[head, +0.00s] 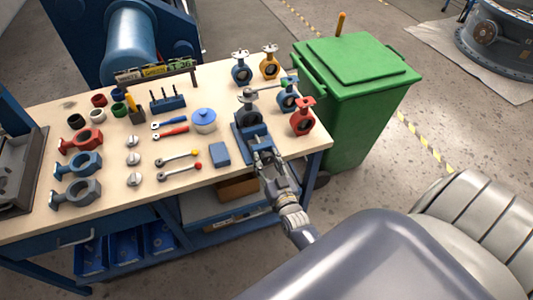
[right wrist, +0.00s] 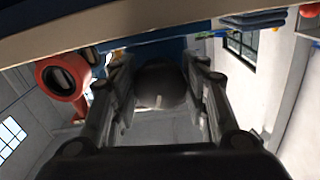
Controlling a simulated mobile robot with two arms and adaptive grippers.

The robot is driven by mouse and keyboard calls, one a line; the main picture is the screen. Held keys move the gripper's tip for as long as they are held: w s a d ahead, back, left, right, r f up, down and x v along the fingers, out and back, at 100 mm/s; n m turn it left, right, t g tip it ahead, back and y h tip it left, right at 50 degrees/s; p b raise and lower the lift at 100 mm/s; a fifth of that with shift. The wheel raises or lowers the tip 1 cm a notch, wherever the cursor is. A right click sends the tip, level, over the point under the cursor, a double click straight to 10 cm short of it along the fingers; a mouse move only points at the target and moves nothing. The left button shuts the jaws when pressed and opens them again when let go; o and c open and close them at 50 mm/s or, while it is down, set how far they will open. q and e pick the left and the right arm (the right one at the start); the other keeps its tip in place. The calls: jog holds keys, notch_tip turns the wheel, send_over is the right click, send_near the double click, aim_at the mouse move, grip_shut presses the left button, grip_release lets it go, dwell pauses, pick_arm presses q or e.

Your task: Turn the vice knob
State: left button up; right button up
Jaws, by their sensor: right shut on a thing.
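The blue vice (head: 241,145) stands at the right front edge of the workbench, with a dark butterfly valve body (head: 249,119) in it. My right gripper (head: 264,158) reaches up from the front to the vice's near side. It is shut on the vice knob, which the fingers mostly hide in the head view. In the right wrist view, a dark rounded part (right wrist: 160,84), likely the knob, sits between the two fingers (right wrist: 160,100). My left gripper is in no view.
A red valve (head: 302,118) stands close right of the vice and also shows in the right wrist view (right wrist: 62,77). A blue box (head: 220,154) lies left of it on the workbench (head: 115,190). A green bin (head: 365,95) stands beyond the bench's right end.

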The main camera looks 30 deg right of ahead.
jog(key=shift+n, duration=0.5)
jog(key=o, duration=1)
jog(key=shift+o, duration=0.2)
jog(key=v, duration=1.2)
